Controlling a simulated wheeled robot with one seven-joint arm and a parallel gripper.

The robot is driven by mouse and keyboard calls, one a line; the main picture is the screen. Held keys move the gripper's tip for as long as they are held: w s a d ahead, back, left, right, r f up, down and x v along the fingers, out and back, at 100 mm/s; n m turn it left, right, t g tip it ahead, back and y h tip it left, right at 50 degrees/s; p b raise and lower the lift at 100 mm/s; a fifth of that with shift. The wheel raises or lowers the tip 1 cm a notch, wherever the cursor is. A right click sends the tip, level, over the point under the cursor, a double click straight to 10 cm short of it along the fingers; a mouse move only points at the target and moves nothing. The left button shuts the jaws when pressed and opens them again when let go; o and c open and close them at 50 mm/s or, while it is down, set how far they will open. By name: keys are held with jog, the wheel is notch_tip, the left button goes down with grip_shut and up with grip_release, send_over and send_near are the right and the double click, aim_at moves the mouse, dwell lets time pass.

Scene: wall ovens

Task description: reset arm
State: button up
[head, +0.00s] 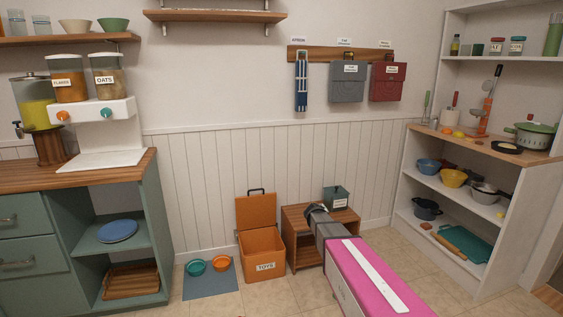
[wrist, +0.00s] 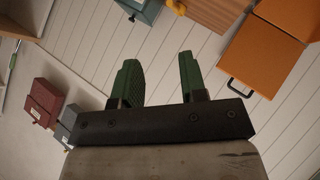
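My arm, with its pink link, reaches forward from the bottom right of the head view. My gripper (head: 316,209) is at its far end, in front of the low wooden side table, and its fingers are too small to read there. In the wrist view my gripper (wrist: 158,65) has two green fingers standing apart with nothing between them. It is open and empty.
The orange toy box (head: 262,255), lid raised, stands left of the wooden side table (head: 292,252), which bears a teal box (head: 336,196). A counter (head: 80,172) is left, shelves (head: 455,205) right. Red (head: 388,82) and grey (head: 347,82) pouches hang on the wall.

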jog(key=s+f+m+g+y, duration=0.1)
jog(key=s+g, duration=0.4)
jog(key=s, duration=1.3)
jog(key=s+f+m+g+y, duration=0.2)
jog(key=s+m+g+y, duration=0.1)
jog(key=s, duration=1.6)
jog(key=m+g, duration=0.1)
jog(key=g, duration=0.1)
jog(key=shift+s+g, duration=0.2)
jog(key=shift+g, duration=0.1)
